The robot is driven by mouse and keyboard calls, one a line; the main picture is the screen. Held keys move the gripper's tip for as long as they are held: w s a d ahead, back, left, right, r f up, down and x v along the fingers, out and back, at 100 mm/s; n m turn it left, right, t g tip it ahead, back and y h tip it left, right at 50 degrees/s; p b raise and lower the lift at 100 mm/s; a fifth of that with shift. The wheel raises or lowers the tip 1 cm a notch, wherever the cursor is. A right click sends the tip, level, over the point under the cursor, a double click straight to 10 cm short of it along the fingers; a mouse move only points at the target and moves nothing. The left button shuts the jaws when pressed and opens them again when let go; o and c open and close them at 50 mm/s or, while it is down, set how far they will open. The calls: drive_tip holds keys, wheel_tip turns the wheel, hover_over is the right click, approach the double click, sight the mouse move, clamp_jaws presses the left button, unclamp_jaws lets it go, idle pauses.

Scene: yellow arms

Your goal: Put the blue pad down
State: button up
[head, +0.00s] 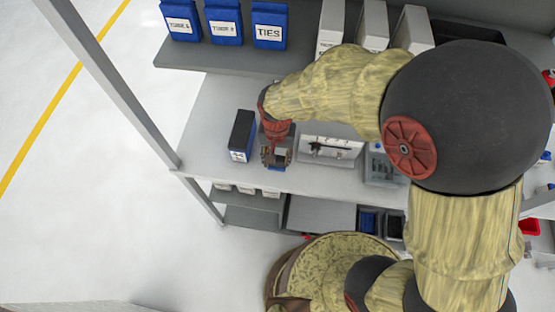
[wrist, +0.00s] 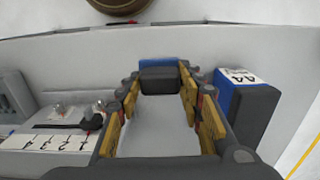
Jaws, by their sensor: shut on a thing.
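In the wrist view the blue pad (wrist: 158,63), a small block with a blue face and a dark grey face, sits between the far ends of my yellow-lined fingers. My gripper (wrist: 160,80) is shut on it. In the head view my gripper (head: 276,156) points down over the front part of the grey worktop, and it mostly hides the pad. I cannot tell whether the pad touches the worktop.
A blue and black box (head: 242,136), labelled A4 in the wrist view (wrist: 240,95), stands close beside my gripper. A white panel with small tools (head: 331,149) and a grey tray (head: 381,166) lie on the other side. A shelf (head: 215,59) with labelled bins overhangs the back.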

sight(278, 160)
drive_tip(key=shift+w+f, duration=0.95)
drive_tip(key=shift+f, duration=0.2)
wheel_tip(278, 160, down, 3)
drive_tip(key=shift+w+r, duration=0.1)
drive_tip(key=shift+w, duration=0.05)
drive_tip(key=o, duration=1)
